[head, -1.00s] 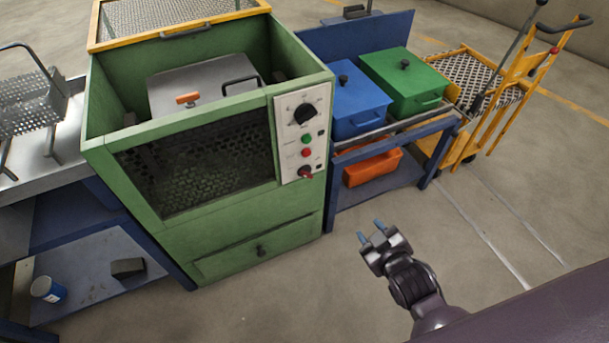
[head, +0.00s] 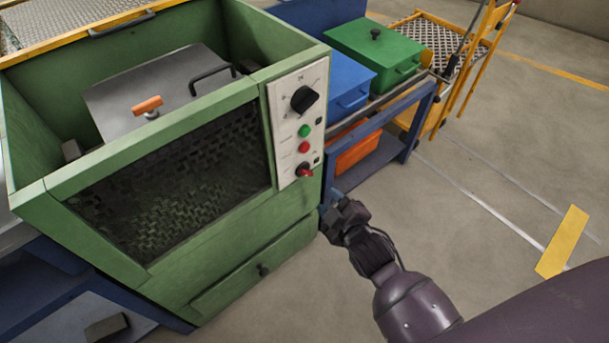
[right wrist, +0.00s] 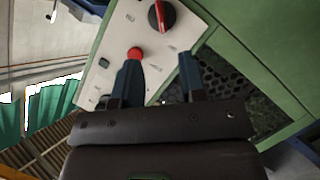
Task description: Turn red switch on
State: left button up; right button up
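The red switch (head: 304,171) is a small red-handled rotary switch on a dark base, lowest on the white control panel (head: 284,155) of the green furnace. It also shows in the right wrist view (right wrist: 163,14), at the top. I cannot tell its on or off position. My right gripper (head: 331,200) is below and slightly right of the panel in the head view. In the right wrist view its two blue fingers (right wrist: 158,64) are apart with nothing between them, in front of the panel and short of the switch. My left gripper is not in view.
A red button (head: 303,147), a green button (head: 304,131) and a black knob (head: 304,99) sit above the switch. A blue bench with a blue box (head: 345,82) and a green box (head: 378,52) stands right of the furnace. Open floor lies at right.

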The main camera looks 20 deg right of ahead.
aim_at(309, 175)
jog(key=b+x, duration=0.1)
jog(key=x, duration=0.4)
jog(key=b+x, duration=0.2)
jog(key=x, duration=0.4)
jog(key=shift+a+f, duration=0.15)
jog(key=shift+a, duration=0.05)
jog(key=shift+w, duration=0.2)
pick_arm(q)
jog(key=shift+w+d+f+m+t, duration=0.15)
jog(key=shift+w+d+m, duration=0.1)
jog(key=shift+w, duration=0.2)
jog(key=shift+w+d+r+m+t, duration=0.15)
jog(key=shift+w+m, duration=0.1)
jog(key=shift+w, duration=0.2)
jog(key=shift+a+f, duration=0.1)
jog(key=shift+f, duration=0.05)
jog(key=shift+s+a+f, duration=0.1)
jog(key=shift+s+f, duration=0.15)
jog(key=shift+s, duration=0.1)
pick_arm(e)
grip_shut()
